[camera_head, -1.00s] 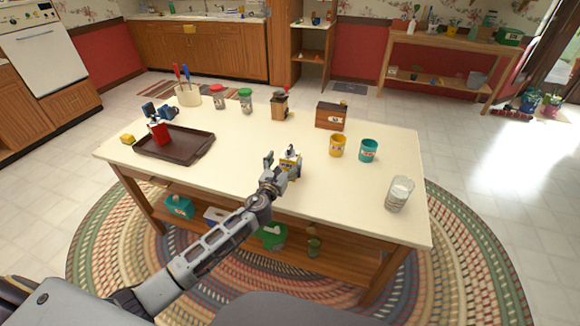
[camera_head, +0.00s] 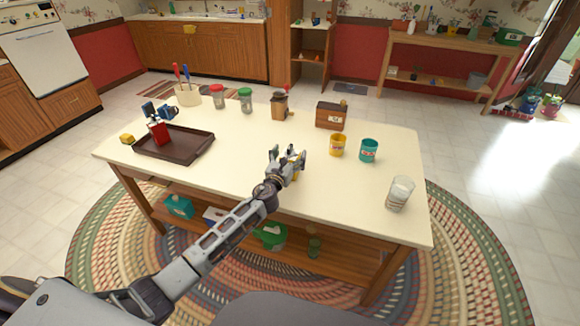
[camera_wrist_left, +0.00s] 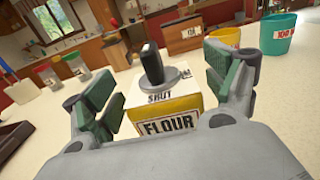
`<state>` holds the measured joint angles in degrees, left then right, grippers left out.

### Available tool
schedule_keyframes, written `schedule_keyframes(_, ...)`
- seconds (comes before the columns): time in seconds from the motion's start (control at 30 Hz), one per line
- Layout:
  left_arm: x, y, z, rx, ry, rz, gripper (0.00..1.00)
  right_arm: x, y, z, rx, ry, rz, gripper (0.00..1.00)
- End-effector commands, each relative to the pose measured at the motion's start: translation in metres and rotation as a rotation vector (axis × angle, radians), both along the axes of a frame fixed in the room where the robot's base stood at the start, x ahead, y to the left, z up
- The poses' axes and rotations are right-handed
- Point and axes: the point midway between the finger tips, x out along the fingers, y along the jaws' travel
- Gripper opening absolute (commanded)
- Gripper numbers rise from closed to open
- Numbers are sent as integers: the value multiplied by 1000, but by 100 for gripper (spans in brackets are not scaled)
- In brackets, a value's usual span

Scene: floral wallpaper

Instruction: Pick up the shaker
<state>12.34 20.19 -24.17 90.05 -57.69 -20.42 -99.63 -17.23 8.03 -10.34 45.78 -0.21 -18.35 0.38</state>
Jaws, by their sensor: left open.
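A yellow and white box labelled FLOUR (camera_wrist_left: 168,123), with a dark upright knob (camera_wrist_left: 152,65) and the word SHUT on its top, stands in front of my left gripper in the left wrist view. It may be the shaker. My left gripper (camera_head: 289,153) is open, with one green-padded finger on each side of the box; I cannot tell whether either touches it. In the head view the gripper mostly hides the box. Two jars, one red-lidded (camera_head: 217,98) and one green-lidded (camera_head: 246,102), stand farther back on the table. My right gripper is not in view.
The cream table (camera_head: 235,180) also holds a dark tray (camera_head: 190,151), a yellow cup (camera_head: 338,145), a teal cup (camera_head: 369,150), a glass (camera_head: 399,193) and a brown box (camera_head: 331,115). The tabletop between tray and gripper is clear.

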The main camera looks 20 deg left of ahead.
Motion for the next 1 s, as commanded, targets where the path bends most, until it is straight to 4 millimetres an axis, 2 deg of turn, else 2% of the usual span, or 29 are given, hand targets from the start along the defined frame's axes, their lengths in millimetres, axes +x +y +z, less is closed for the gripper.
schedule_keyframes(0.57,4,0,0,-1,0,0,86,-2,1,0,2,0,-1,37)
schedule_keyframes(1.0,4,0,0,-1,0,0,30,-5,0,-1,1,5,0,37)
